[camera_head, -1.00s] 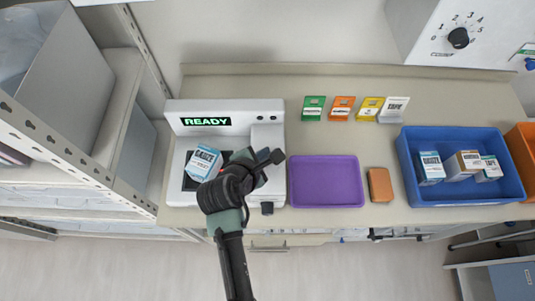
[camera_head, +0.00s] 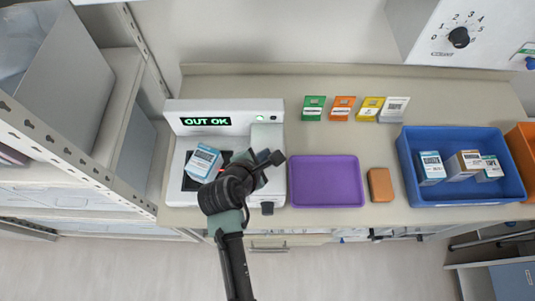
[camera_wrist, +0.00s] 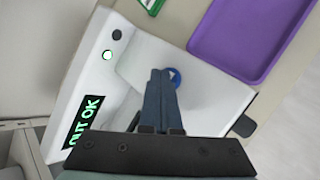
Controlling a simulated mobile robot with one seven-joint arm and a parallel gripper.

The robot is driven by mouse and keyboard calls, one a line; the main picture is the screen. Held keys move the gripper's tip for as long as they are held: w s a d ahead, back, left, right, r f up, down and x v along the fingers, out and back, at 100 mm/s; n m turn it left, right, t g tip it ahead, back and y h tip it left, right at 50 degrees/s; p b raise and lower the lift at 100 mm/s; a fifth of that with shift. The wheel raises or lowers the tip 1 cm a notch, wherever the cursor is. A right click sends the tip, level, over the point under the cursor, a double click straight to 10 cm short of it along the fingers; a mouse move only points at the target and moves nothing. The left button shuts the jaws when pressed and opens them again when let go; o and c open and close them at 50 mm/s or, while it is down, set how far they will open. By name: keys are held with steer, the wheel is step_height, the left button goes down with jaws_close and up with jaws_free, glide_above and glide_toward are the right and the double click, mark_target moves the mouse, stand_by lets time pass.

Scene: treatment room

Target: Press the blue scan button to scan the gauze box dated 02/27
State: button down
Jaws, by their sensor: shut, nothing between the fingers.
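The white scanner (camera_head: 178,116) stands at the left of the counter, and its display (camera_head: 206,121) reads "OUT OK". A gauze box (camera_head: 203,162) with a blue and white top lies tilted on the scanner's dark plate; its date cannot be read. The blue scan button (camera_wrist: 174,74) is in the wrist view, partly hidden behind my fingertips. My gripper (camera_wrist: 161,75) is shut and empty, its tips at or just over the button; I cannot tell if they touch it. It also shows in the head view (camera_head: 246,156), where my wrist hides the button.
A purple tray (camera_head: 326,181) and a brown block (camera_head: 380,185) lie right of the scanner. A blue bin (camera_head: 462,199) holds boxes, including gauze and tape. Several coloured cards (camera_head: 342,108) stand behind. A shelf rack (camera_head: 75,155) borders the left side.

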steer(key=shift+r, duration=0.1)
steer(key=shift+r+p, duration=0.75)
steer(key=shift+p, duration=0.3)
steer(key=shift+r, duration=0.1)
step_height(320, 180, up, 5)
steer(key=p, duration=0.5)
steer(key=shift+p, duration=0.35)
